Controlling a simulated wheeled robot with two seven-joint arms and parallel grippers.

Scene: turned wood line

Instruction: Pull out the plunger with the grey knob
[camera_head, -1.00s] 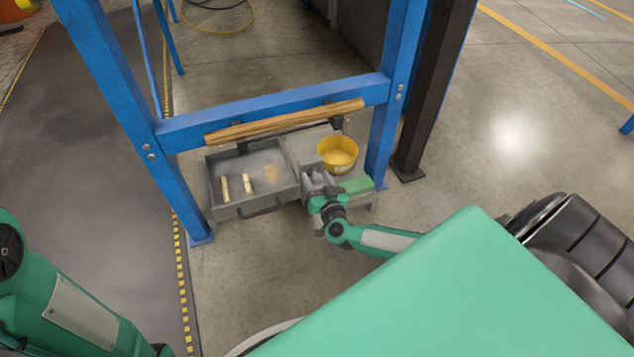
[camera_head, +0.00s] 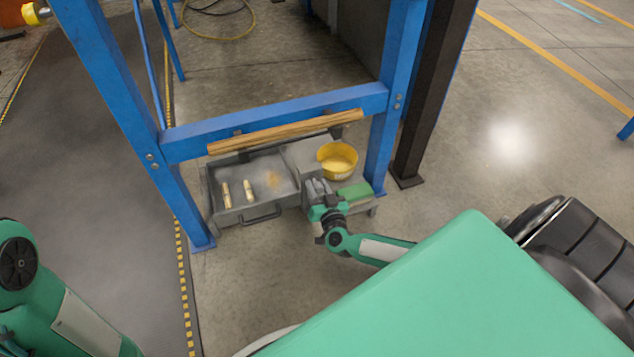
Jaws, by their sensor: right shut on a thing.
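My right gripper (camera_head: 317,187) is shut at the front of the low grey unit (camera_head: 302,157), between the drawer and a green block (camera_head: 355,193). The plunger and its grey knob cannot be made out separately; the gripper covers that spot, and what lies between its fingers is hidden. My left arm shows at the lower left, but its gripper is out of view.
A grey open drawer (camera_head: 262,217) holds two pale turned wood pieces (camera_head: 227,195) and some dust. A yellow bowl (camera_head: 337,175) stands on the unit. A blue frame with a crossbar (camera_head: 270,118) and a wooden rail (camera_head: 285,133) stands over it. The floor in front is clear.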

